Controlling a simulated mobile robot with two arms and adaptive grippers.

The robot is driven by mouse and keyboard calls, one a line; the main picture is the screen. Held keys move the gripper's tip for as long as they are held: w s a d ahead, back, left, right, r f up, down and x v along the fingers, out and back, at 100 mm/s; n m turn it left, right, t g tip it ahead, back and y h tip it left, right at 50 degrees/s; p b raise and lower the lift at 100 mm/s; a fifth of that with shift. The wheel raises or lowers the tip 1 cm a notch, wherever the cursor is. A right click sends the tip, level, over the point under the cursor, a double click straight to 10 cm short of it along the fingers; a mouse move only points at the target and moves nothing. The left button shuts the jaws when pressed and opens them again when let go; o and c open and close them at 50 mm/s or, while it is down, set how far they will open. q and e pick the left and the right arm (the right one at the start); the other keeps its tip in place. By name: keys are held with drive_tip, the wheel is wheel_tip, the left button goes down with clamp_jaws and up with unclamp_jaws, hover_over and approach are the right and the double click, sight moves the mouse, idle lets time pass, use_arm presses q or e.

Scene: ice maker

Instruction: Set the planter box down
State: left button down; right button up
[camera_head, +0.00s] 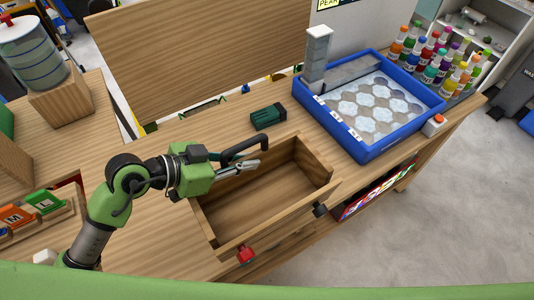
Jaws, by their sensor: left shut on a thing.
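The planter box (265,205) is an open, empty wooden box in the middle of the head view, by the front edge of the wooden table. My left gripper (257,155) is at its far rim, shut on that wall. The gripper and forearm hide part of the far left rim. I cannot tell whether the box's underside touches the table. My right gripper is not in view.
A blue tray (359,145) with round clear cells stands right of the box. A dark green block (268,115) lies behind it. Several colourful bottles (436,60) stand at the far right. A red part (246,254) and a black part (320,210) show at the box's front.

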use_arm(q)
drive_tip(key=a+f, duration=0.6)
drive_tip(key=f, duration=0.3)
drive_tip(key=shift+w+f, duration=0.15)
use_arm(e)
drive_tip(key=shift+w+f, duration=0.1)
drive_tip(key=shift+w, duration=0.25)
use_arm(q)
drive_tip(key=shift+a, duration=0.1)
drive_tip(key=c, duration=2.3)
unclamp_jaws()
drive_tip(key=shift+f, duration=0.2)
drive_tip(key=shift+o, duration=0.7)
drive_tip(key=shift+r, duration=0.1)
drive_tip(key=b+v, duration=0.1)
drive_tip(key=v, duration=1.1)
drive_tip(key=shift+b, duration=0.3)
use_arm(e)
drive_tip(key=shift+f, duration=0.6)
